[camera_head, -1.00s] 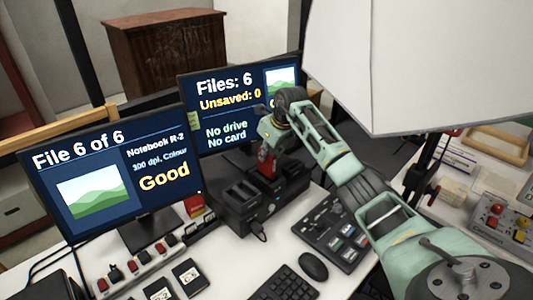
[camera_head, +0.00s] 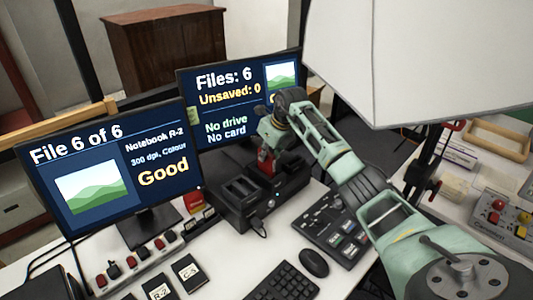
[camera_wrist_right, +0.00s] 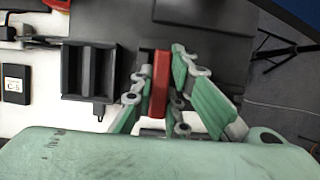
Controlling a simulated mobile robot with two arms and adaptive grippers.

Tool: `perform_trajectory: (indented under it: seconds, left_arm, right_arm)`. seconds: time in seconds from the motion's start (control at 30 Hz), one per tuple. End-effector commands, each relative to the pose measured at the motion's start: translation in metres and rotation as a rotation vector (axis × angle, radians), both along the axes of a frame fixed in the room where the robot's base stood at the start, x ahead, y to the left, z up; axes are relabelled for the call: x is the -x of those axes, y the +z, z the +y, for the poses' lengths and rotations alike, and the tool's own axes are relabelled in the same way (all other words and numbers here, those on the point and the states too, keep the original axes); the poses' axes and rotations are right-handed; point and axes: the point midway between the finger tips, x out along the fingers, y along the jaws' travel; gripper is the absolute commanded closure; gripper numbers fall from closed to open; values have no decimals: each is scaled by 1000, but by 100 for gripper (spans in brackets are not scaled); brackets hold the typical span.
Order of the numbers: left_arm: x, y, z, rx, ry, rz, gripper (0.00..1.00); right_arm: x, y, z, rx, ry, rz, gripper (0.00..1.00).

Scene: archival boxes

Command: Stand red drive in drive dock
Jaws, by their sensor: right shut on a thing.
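The red drive (camera_head: 266,160) is upright between the fingers of my right gripper (camera_head: 269,147), which is shut on it. In the right wrist view the drive (camera_wrist_right: 160,85) shows as a narrow red strip, with the fingers of the right gripper (camera_wrist_right: 160,95) on both sides. The black drive dock (camera_head: 224,208) stands on the desk in front of the monitors. The drive is over its right part, beside the open slotted block (camera_wrist_right: 92,70). The drive's lower end is hidden, so I cannot tell whether it touches the dock. My left gripper is out of view.
Two monitors (camera_head: 110,165) stand behind; the right one reads "No drive, No card". A control panel (camera_head: 335,222), mouse (camera_head: 314,262) and keyboard (camera_head: 284,283) lie in front. A row of small red and black items (camera_head: 140,258) is at left. A white panel (camera_head: 420,60) hangs upper right.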

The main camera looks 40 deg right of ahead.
Motion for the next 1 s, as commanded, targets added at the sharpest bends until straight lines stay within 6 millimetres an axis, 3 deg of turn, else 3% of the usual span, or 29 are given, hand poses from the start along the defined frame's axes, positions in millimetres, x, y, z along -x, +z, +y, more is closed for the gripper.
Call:
perform_trajectory:
  seconds: [0.5,0.53,0.77,1.0]
  left_arm:
    - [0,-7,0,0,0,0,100]
    - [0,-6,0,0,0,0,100]
    - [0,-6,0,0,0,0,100]
    - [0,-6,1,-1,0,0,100]
  right_arm:
    - [0,-11,0,0,-1,-1,100]
    - [0,-10,0,0,-1,-1,85]
    - [0,-10,0,0,0,-1,64]
    - [0,-11,0,0,0,1,64]
